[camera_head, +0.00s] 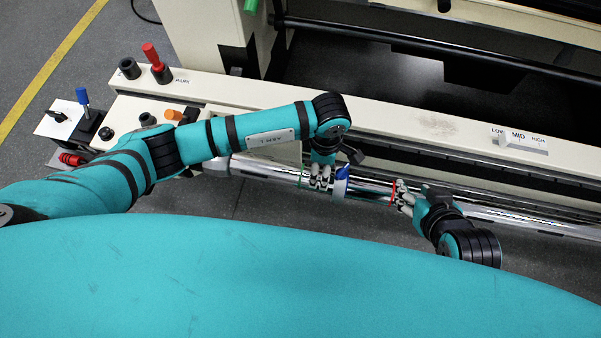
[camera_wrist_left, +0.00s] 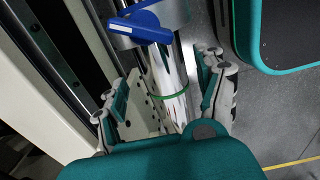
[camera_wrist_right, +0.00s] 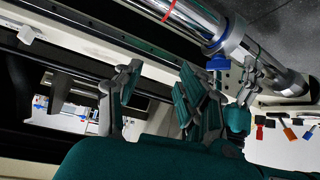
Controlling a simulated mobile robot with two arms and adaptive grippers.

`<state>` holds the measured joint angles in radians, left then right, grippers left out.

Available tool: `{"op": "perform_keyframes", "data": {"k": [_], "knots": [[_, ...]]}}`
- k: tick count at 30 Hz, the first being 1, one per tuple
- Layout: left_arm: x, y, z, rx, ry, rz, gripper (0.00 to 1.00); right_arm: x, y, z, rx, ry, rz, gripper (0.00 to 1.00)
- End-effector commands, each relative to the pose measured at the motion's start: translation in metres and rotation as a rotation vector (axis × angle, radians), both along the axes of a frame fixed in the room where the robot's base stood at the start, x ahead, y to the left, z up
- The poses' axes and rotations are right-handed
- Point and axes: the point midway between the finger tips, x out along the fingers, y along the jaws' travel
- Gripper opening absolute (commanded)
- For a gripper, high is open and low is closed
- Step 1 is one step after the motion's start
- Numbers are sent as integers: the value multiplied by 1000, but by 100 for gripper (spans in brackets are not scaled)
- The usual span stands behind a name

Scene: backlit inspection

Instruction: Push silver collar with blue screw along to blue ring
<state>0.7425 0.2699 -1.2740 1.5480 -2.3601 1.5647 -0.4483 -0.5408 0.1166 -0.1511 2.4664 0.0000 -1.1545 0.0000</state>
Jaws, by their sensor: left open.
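The silver collar (camera_head: 341,188) with its blue screw (camera_head: 342,172) sits around the chrome bar in the head view, between the two grippers. In the left wrist view the collar (camera_wrist_left: 176,14) and blue screw (camera_wrist_left: 140,28) show at the top. My left gripper (camera_head: 318,180) is open, with its fingers either side of the bar, left of the collar. The collar also shows in the right wrist view (camera_wrist_right: 222,36). My right gripper (camera_head: 404,197) is open and empty by the bar, just right of the red ring.
A green ring (camera_wrist_left: 172,92) is on the bar near my left gripper; a red ring (camera_head: 393,192) is right of the collar. The cream machine rail (camera_head: 420,125) runs behind the bar. A control panel (camera_head: 120,118) with coloured handles stands at left.

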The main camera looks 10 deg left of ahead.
Motion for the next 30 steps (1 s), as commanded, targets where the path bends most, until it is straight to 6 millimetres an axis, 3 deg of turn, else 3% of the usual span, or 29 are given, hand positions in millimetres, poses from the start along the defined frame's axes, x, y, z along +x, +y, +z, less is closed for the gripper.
{"op": "perform_keyframes", "data": {"k": [24,30], "knots": [[0,0,23,0,0,1,72,-73,-24,-28,-79,375,-30,40],[0,0,23,0,0,1,72,-80,-26,-30,-86,408,-33,40]]}}
